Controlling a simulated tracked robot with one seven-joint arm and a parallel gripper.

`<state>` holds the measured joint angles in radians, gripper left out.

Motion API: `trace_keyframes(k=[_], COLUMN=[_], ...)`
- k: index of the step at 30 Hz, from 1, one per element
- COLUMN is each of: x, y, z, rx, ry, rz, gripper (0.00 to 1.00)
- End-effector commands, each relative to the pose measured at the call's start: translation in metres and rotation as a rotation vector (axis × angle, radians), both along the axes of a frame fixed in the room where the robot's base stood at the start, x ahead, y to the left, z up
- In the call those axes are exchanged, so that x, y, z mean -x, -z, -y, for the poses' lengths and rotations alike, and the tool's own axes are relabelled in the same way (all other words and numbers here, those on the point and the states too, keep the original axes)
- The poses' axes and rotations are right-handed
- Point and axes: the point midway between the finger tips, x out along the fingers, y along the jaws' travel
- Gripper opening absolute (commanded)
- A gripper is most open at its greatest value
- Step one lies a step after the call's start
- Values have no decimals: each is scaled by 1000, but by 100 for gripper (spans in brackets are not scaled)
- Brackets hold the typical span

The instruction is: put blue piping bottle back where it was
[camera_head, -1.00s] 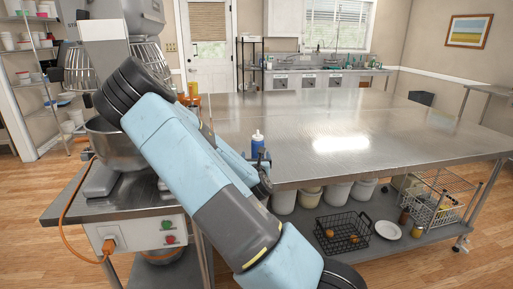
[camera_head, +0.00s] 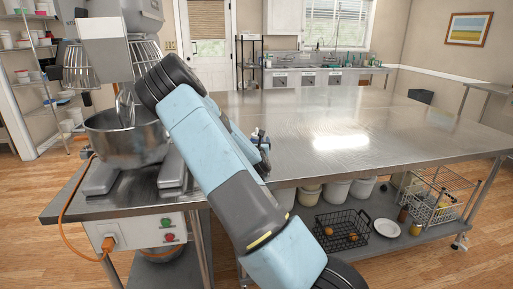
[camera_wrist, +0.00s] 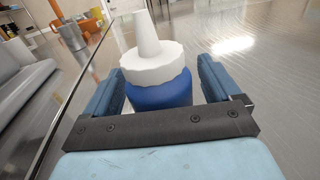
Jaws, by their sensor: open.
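The blue piping bottle (camera_wrist: 160,96) with a white cap and pointed nozzle stands upright on the steel table (camera_head: 345,118). In the wrist view it is between the two blue fingers of my gripper (camera_wrist: 161,78). The fingers are open, one on each side of the bottle; I cannot tell whether either touches it.
A stand mixer's steel bowl (camera_head: 125,135) is left of my arm. In the wrist view a metal container (camera_wrist: 72,36) and an orange item (camera_wrist: 92,22) stand beyond the bottle at left. The table's middle and right are clear.

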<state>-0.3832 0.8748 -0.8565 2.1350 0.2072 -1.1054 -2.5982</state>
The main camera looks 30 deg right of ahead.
Motion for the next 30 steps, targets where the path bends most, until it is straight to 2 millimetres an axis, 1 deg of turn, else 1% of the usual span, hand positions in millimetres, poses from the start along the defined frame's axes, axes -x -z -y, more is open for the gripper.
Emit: trace_keyframes(k=[3,10,27,29,30], x=[-5,-6,-6,-6,-6], y=[0,0,0,0,0], z=[3,3,2,2,2], rx=[0,0,0,0,0], ry=[1,0,-1,-1,-1], rz=[-1,-1,-1,0,0], gripper=[90,89,35,30,25])
